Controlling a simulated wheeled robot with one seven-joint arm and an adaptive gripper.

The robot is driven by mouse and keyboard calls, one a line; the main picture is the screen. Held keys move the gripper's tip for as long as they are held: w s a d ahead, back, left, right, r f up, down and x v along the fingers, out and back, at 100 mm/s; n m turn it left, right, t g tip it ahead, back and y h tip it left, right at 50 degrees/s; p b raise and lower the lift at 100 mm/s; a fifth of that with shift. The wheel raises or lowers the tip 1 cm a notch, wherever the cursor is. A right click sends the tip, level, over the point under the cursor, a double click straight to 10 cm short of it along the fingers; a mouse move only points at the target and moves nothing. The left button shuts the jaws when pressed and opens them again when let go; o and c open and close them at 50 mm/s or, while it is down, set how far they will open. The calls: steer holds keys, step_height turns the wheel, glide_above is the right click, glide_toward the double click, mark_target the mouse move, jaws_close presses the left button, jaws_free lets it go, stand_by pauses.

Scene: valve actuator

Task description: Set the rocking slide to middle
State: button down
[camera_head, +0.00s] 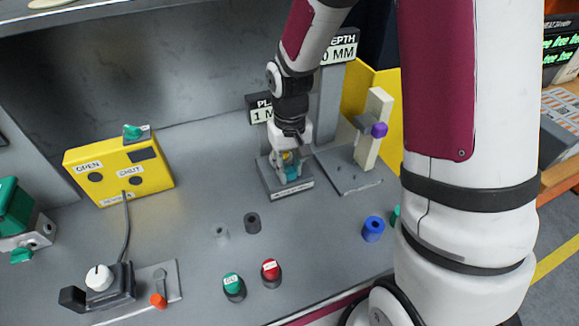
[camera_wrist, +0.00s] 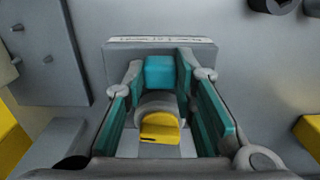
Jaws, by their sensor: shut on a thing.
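The grey device (camera_head: 268,180) with a white label strip on its front edge stands at the foot of the sign post; its label is too small to read. It also shows in the wrist view (camera_wrist: 115,62), where a teal block (camera_wrist: 160,72) sits on it. My gripper (camera_wrist: 160,78) reaches down over the device, with its fingertips on both sides of the teal block, shut on it. A rounded grey piece with a yellow face (camera_wrist: 160,130) lies between the fingers, nearer the wrist. In the head view my gripper (camera_head: 288,168) partly hides the device.
Right of the device is a grey plate (camera_head: 345,178) with an upright beige bar (camera_head: 374,130) and purple knob (camera_head: 379,130). A yellow box (camera_head: 120,170) stands left. Green (camera_head: 234,287) and red (camera_head: 271,272) buttons and a blue ring (camera_head: 373,229) are in front.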

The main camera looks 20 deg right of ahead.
mark_target(290, 170)
steer(key=c, duration=1.3)
jaws_free()
step_height(290, 170, up, 12)
steer(key=shift+r, duration=0.1)
steer(key=s+r+t, duration=0.1)
steer(key=s+r, duration=0.2)
steer(key=s, duration=0.3)
steer(key=s+r+t, duration=0.2)
steer(key=s+r, duration=0.2)
steer(key=s, duration=0.2)
steer(key=s+r+t, duration=0.2)
steer(key=s+r, duration=0.2)
steer(key=s, duration=0.3)
steer(key=shift+d+r, duration=0.1)
steer(key=shift+r, duration=0.15)
